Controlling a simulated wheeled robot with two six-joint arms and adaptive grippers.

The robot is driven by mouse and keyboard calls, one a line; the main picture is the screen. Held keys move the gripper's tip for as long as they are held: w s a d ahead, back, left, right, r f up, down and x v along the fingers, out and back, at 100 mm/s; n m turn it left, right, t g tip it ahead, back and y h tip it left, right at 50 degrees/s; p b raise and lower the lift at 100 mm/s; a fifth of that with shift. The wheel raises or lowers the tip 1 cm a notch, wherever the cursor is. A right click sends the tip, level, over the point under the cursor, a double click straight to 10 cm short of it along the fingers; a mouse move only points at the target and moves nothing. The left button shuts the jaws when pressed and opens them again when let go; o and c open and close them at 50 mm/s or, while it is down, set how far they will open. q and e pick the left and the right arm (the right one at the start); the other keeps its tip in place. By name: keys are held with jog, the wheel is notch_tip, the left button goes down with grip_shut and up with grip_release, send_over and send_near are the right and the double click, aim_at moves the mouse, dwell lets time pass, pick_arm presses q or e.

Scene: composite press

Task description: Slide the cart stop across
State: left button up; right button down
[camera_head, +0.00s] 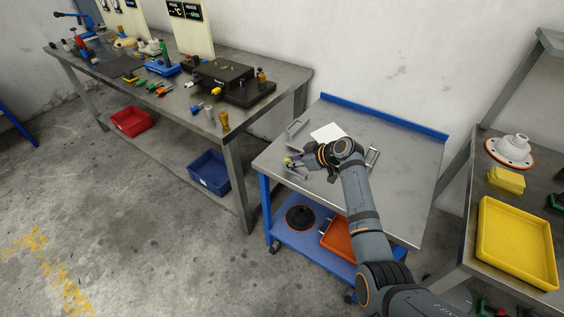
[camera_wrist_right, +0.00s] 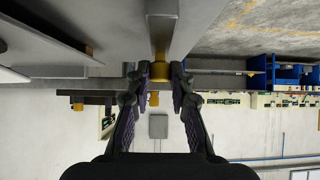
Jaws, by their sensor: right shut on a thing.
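My right arm reaches over the steel top of the blue-framed cart (camera_head: 400,175). My right gripper (camera_head: 293,163) is at the cart's left edge and is shut on the cart stop, of which a small yellow knob (camera_head: 287,160) shows at the fingertips. In the right wrist view the fingers (camera_wrist_right: 157,78) stand on both sides of the yellow knob (camera_wrist_right: 158,70), below the end of a grey metal bar (camera_wrist_right: 162,25). The fingers hide part of the stop. My left gripper is not in view.
A white sheet (camera_head: 328,132) lies on the cart top, with metal handles nearby. A workbench (camera_head: 275,77) with a black press (camera_head: 224,75) stands left, apart from the cart. At right, a bench holds a yellow tray (camera_head: 517,240). Bare floor lies front left.

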aim_at(302, 173)
jog(key=shift+s+d+f+p, duration=0.15)
jog(key=shift+s+d+p, duration=0.7)
jog(key=shift+d, duration=0.45)
jog(key=shift+s+d, duration=0.3)
jog(key=shift+d, duration=0.05)
jog(key=c, duration=1.1)
grip_release()
jog(key=shift+r, duration=0.2)
jog(key=v, duration=1.2)
jog(key=shift+f, duration=0.1)
